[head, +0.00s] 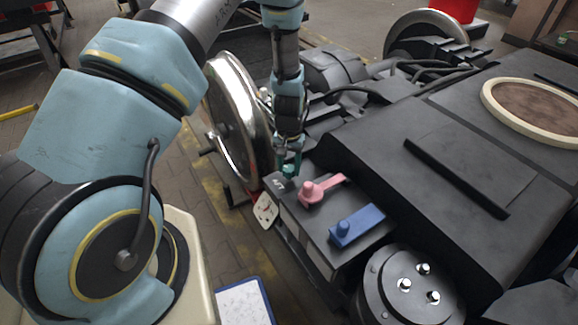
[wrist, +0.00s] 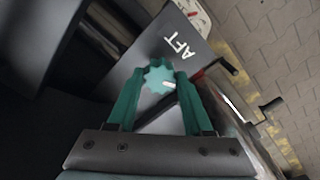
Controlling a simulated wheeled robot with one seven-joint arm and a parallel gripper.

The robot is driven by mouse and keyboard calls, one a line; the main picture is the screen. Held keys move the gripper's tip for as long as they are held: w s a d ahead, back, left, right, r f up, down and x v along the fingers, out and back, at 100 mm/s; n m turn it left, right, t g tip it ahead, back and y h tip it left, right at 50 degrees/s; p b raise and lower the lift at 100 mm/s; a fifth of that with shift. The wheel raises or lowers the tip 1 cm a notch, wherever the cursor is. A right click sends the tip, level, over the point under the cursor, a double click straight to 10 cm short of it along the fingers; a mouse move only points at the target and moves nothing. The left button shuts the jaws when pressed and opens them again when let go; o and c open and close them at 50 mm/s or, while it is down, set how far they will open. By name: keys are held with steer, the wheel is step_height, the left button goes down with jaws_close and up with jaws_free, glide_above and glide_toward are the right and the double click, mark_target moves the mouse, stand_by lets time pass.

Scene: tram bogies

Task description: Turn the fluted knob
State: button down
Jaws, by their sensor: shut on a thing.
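The fluted knob is a teal, star-edged knob (wrist: 158,77) with a small white mark, on a grey panel near the letters AFT in the wrist view. My gripper (wrist: 159,85) has a teal finger on each side of the knob and is shut on it. In the head view my gripper (head: 289,169) points down at the left end of the grey control box (head: 325,235). There the knob is mostly hidden by the fingers.
A large steel wheel (head: 229,120) stands close behind on the left. A white gauge (head: 265,210) hangs at the box's left edge.

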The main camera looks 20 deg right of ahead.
mark_target(289, 168)
steer(key=n, duration=0.6)
steer(key=shift+n+p, duration=0.3)
steer(key=n+p, duration=0.1)
steer(key=n, duration=0.5)
stand_by(0.4)
steer(key=shift+c, duration=1.5)
jaws_free()
steer(key=shift+r, duration=0.1)
step_height(289, 168, up, 11)
steer(key=shift+f, duration=0.2)
